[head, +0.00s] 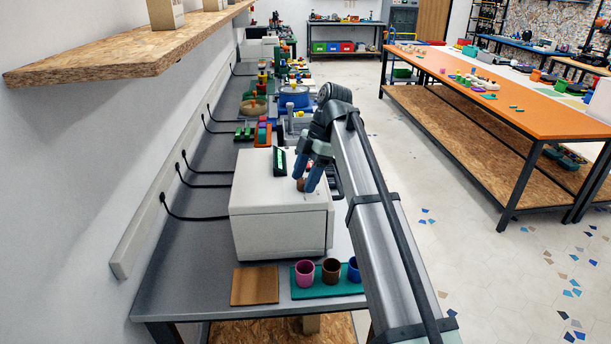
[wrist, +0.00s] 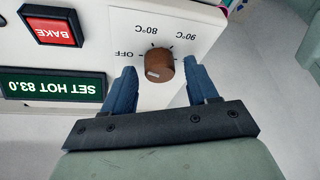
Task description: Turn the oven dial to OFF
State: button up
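The oven (head: 270,228) is a white box on the grey bench. Its brown dial (wrist: 160,68) has a white mark and sits beside printed labels OFF, 80°C and 90°C, upside down in the wrist view. The mark shows at the dial's lower left there; I cannot tell its exact setting. The display (wrist: 52,86) reads SET HOT 83.0, and a red BAKE button (wrist: 52,27) is beside it. My gripper (wrist: 163,76) is open, with one blue finger on each side of the dial and visible gaps between. In the head view my gripper (head: 305,184) is over the oven's top.
In front of the oven lie a brown wooden board (head: 254,286) and a teal tray (head: 312,290) with pink, brown and blue cups. Coloured items crowd the bench behind the oven. A shelf (head: 110,58) juts from the left wall. The aisle on the right is clear.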

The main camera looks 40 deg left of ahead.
dwell(0.5)
